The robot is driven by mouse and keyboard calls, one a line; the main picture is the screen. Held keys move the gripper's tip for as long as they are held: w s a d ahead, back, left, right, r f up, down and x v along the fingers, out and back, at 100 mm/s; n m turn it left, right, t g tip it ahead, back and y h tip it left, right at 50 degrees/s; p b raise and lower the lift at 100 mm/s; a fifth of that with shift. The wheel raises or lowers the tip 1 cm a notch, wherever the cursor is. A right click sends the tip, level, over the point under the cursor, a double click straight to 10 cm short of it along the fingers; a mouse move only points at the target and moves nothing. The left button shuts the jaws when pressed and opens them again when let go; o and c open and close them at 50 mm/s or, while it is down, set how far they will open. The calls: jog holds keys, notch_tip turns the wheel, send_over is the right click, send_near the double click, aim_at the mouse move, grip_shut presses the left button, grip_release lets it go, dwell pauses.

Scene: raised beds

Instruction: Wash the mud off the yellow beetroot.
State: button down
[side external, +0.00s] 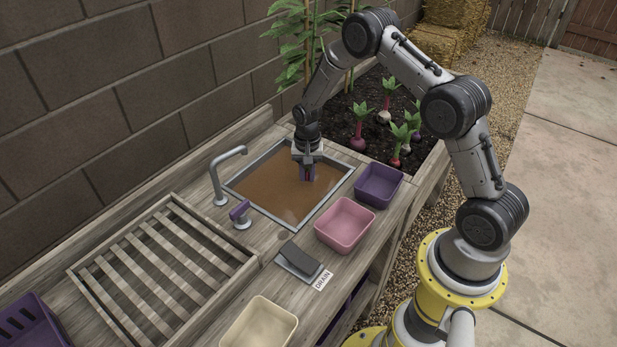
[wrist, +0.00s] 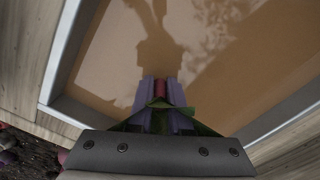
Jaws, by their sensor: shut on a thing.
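My gripper (side external: 305,170) is shut and reaches down into the sink (side external: 327,200), near its far right side. In the wrist view its purple fingers (wrist: 158,97) close on a red stem (wrist: 160,90) with green leaves (wrist: 190,122) by it. The root below the stem is hidden, so I cannot tell its colour or how muddy it is. Brown, cloudy water (side external: 262,190) fills the sink. The tap (side external: 222,174) stands at the sink's left, with no stream visible. Its purple handle (side external: 240,212) is beside it.
A purple bin (side external: 379,190), a pink bin (side external: 344,226) and a cream bin (side external: 260,325) line the counter's front. A dark pedal (side external: 300,260) labelled DRAIN is near the sink. A slatted rack (side external: 165,262) lies left. Several vegetables grow in the soil bed (side external: 345,128) behind.

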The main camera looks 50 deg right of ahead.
jog(key=a, duration=0.9)
jog(key=shift+a, duration=0.2)
dwell(0.3)
jog(key=shift+d, duration=2.5)
notch_tip(320, 180, up, 17)
dwell(0.5)
